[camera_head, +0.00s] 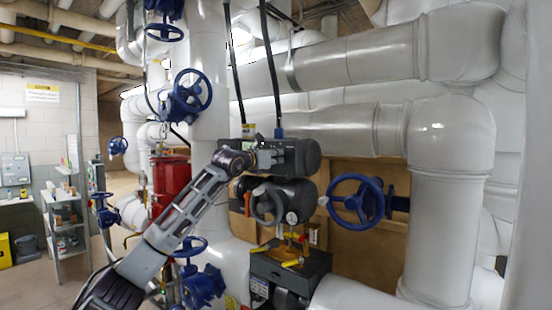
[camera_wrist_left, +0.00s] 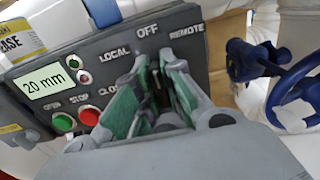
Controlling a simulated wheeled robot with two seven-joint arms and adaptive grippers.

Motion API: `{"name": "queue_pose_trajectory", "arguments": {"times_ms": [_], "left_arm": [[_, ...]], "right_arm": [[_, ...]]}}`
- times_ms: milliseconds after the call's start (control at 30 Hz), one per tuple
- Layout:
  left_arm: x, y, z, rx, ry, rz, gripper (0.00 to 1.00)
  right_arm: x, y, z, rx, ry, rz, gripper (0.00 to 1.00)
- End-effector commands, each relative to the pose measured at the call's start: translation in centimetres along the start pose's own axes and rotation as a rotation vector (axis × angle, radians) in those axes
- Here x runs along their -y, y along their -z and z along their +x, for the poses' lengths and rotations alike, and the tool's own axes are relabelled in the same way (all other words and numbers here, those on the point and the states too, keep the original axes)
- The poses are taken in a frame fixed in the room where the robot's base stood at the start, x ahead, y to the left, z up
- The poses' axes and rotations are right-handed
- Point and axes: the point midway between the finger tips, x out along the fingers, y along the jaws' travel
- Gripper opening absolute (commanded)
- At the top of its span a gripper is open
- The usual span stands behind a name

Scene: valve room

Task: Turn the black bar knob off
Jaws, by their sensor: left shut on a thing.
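The dark grey control panel (camera_wrist_left: 102,62) fills the upper left of the left wrist view, with the labels LOCAL, OFF and REMOTE. My left gripper (camera_wrist_left: 157,65) reaches the panel below the word OFF, its green-padded fingers close together. It is shut on the black bar knob, which is mostly hidden between the fingers; I cannot read which label the knob points to. In the head view my left gripper (camera_head: 268,157) is at the front of the dark actuator housing (camera_head: 308,155) that carries the panel. My right gripper is not in view.
A blue handwheel (camera_head: 357,200) stands right of the actuator. Large white pipes (camera_head: 447,150) crowd the right.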

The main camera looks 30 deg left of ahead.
Motion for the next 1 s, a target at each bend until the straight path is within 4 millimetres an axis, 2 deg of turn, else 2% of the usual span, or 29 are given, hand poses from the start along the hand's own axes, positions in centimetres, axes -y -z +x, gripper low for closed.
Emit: {"name": "queue_pose_trajectory", "arguments": {"times_ms": [33,200,667,1000], "left_arm": [[0.0,0.1,0.0,-0.003,0.000,0.000,0.12],[0.0,0.1,0.0,-0.002,0.000,-0.001,0.33],[-0.1,0.1,-0.3,-0.001,-0.001,-0.001,0.33],[-0.1,0.1,-2.6,0.000,-0.001,0.000,0.33]], "right_arm": [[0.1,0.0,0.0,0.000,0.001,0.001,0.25],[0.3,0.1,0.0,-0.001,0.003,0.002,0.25],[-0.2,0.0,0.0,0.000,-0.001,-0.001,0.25],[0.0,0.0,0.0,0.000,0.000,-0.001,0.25]]}}
